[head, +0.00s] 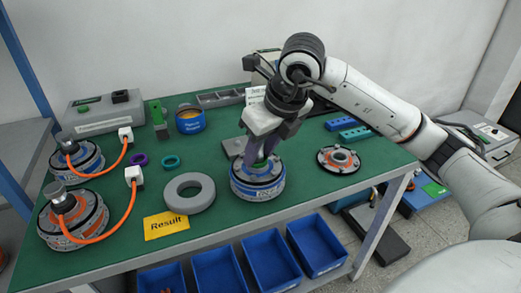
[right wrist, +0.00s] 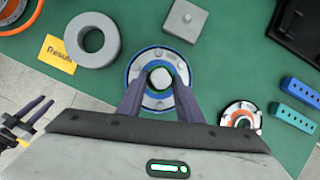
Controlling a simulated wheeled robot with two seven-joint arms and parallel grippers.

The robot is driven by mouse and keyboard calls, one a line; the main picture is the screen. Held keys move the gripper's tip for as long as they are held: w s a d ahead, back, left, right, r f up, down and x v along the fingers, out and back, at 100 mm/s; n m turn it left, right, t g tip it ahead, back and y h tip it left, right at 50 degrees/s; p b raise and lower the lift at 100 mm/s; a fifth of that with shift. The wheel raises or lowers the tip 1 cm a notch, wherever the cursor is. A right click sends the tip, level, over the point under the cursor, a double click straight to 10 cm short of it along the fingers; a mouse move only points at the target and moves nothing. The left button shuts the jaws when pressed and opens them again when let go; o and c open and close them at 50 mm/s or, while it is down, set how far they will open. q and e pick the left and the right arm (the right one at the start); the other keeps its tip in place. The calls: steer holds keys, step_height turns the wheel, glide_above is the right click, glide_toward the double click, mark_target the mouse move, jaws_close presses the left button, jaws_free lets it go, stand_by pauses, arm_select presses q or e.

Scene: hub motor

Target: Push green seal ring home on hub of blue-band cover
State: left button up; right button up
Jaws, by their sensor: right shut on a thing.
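The blue-band cover (head: 257,190) sits flat on the green table, and in the right wrist view its blue rim (right wrist: 131,72) circles a pale disc. My right gripper (head: 264,157) points down over its middle. In the right wrist view its two fingers (right wrist: 159,90) stand on either side of the hub, shut on the green seal ring (right wrist: 150,82). The ring shows as a thin dark-green edge around the pale hub top; I cannot tell how deep it sits. My left gripper (right wrist: 40,112) shows at the left edge of the right wrist view, fingers apart and empty, off the table.
A grey ring (head: 189,194) and the yellow Result label (head: 166,224) lie left of the cover. An orange-centred cover (head: 339,160) lies right. Purple (head: 139,160) and teal (head: 171,162) rings lie farther left, near orange-cabled motors (head: 72,220). Blue bins (head: 270,258) hang below the front edge.

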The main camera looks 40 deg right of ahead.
steer(key=shift+s+f, duration=0.15)
steer(key=shift+f, duration=0.2)
steer(key=o, duration=1.2)
steer(key=shift+c, duration=0.2)
steer(key=shift+o, duration=0.6)
steer(key=shift+r, duration=0.1)
steer(key=shift+d+r, duration=0.1)
steer(key=shift+r, duration=0.1)
arm_select(q)
steer(key=r, duration=0.1)
steer(key=r+p, duration=0.1)
steer(key=r, duration=0.1)
steer(key=shift+w+d, duration=0.2)
steer(key=shift+d, duration=0.15)
arm_select(e)
steer(key=v, duration=0.9)
steer(key=shift+a+r, duration=0.2)
steer(key=shift+r, duration=0.15)
